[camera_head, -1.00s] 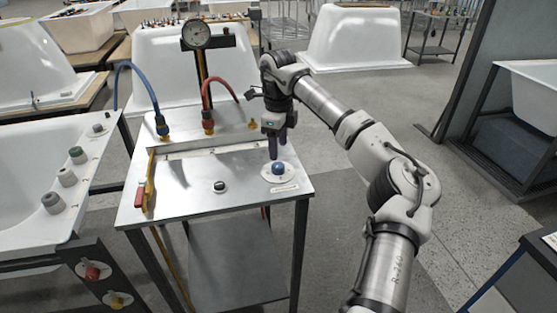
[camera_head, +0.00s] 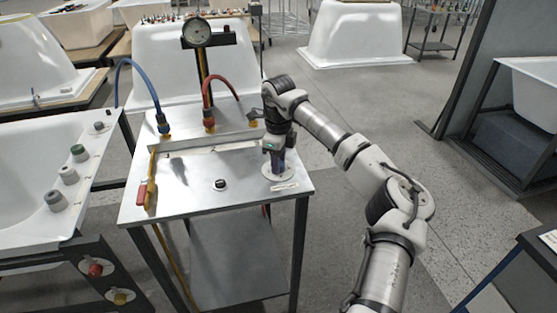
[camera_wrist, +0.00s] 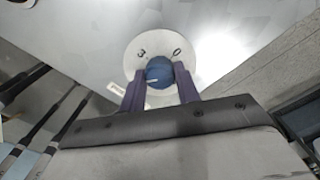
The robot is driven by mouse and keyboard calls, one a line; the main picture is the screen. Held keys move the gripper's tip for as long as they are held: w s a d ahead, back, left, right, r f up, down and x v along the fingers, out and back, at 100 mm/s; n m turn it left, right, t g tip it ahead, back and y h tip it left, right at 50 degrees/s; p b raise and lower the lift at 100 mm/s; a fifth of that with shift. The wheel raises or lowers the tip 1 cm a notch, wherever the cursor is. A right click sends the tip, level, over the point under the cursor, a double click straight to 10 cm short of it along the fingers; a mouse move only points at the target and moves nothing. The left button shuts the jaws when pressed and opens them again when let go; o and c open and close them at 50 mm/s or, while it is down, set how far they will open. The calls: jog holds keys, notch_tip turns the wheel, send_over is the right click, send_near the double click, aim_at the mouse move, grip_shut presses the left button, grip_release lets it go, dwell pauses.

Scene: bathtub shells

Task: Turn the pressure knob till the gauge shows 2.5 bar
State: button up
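The pressure knob (camera_wrist: 158,72) is a round blue knob with a pale pointer mark. It sits on a white dial plate (camera_wrist: 134,62) with the digits 3 and 0 showing. My gripper (camera_wrist: 160,70) is over the dial with one dark finger on each side of the knob. The fingers look open, with narrow gaps to the knob. In the head view my gripper (camera_head: 277,172) hides the knob, and the dial plate (camera_head: 266,172) shows around it. The gauge (camera_head: 196,32) is round with a dark rim on a post behind the bench; its reading is too small to tell.
The metal bench (camera_head: 190,195) holds a small black knob (camera_head: 219,184), a yellow-and-red lever (camera_head: 146,190), and blue (camera_head: 140,75) and red (camera_head: 208,90) hoses at the back. A white tub (camera_head: 25,200) with several fittings stands left.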

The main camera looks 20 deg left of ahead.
jog(key=shift+c, duration=1.2)
jog(key=shift+m, duration=0.9)
jog(key=o, duration=1)
jog(key=shift+r+b, duration=0.15)
jog(key=shift+b, duration=0.15)
notch_tip(320, 180, up, 14)
jog(key=shift+f+b, duration=0.2)
jog(key=shift+b, duration=0.7)
